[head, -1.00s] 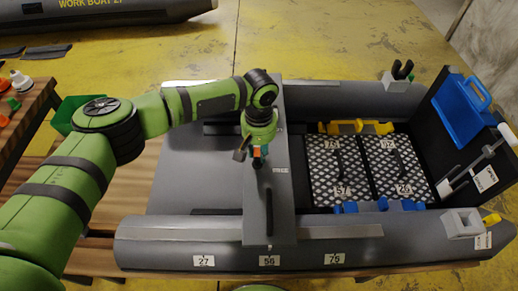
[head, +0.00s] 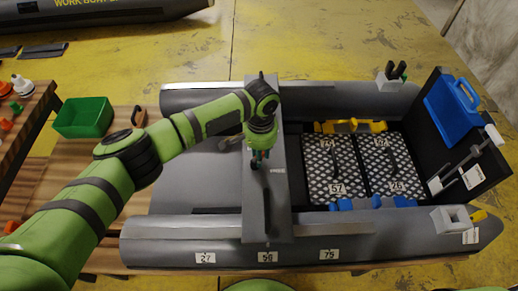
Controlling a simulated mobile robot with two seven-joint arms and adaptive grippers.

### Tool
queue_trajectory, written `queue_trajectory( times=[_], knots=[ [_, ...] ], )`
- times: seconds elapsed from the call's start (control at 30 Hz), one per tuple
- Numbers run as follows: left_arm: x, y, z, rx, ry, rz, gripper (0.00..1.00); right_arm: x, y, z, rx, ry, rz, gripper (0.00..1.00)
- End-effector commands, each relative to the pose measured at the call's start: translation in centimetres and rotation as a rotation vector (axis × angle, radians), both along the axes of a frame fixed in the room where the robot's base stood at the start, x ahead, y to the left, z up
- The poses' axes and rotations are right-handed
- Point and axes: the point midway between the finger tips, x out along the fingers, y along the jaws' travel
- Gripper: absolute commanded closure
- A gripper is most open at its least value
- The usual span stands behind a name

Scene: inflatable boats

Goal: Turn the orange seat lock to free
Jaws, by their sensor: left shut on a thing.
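The grey bench seat (head: 279,205) lies across the inflatable boat (head: 178,252), left of the chequered floor plates. My left gripper (head: 257,163) comes down over the seat's left edge, near its middle. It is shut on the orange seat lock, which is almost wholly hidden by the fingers. The way the lock is turned cannot be read here. My right gripper is out of view.
Chequered plates (head: 333,172) with number tags fill the boat floor. A green bin (head: 83,118) stands at left.

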Motion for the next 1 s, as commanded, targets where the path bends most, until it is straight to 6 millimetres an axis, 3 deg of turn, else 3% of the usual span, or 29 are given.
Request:
queue_trajectory(
  times=[0.6, 1.0],
  knots=[
    [-1.1, -0.4, 0.1, -0.001, 0.002, -0.578, 1.0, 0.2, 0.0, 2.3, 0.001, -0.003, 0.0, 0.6],
    [-1.6, -0.3, 0.1, -0.001, 0.001, -0.838, 1.0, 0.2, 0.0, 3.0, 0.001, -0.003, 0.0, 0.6]
  ],
)
